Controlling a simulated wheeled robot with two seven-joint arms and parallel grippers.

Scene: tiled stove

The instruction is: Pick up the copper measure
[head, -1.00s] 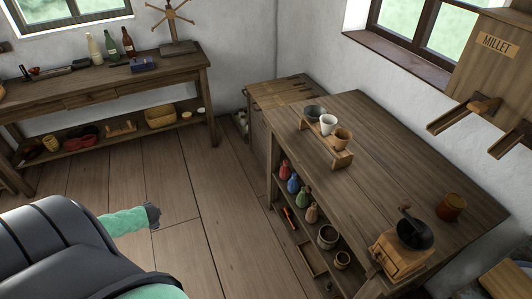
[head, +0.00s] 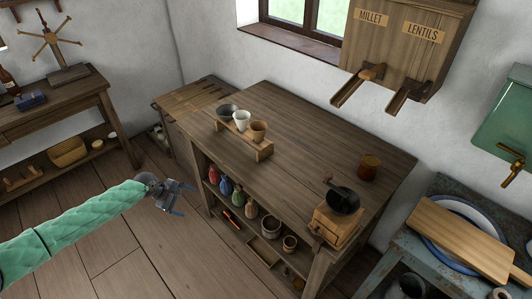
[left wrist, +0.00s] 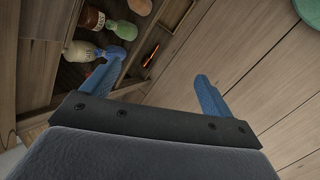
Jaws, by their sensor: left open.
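A low wooden rack (head: 246,147) on the workbench holds three small cups: a dark grey cup (head: 227,112), a white cup (head: 241,121) and a copper-brown cup (head: 258,132). A separate reddish-brown cup (head: 369,167) stands alone farther right on the bench. I cannot tell for certain which brown cup is the copper measure. My left gripper (head: 184,199) is open and empty, left of the bench and beside its shelf front. In the left wrist view its blue fingers (left wrist: 160,80) are apart, with nothing between them but floor and shelf edge. My right gripper is out of view.
The workbench (head: 310,125) carries a coffee grinder (head: 338,212) at its near right corner. Its shelf holds several coloured bottles (head: 225,186) and jars. Millet and lentil dispensers (head: 405,45) hang behind. Floor (head: 110,235) left of the bench is clear.

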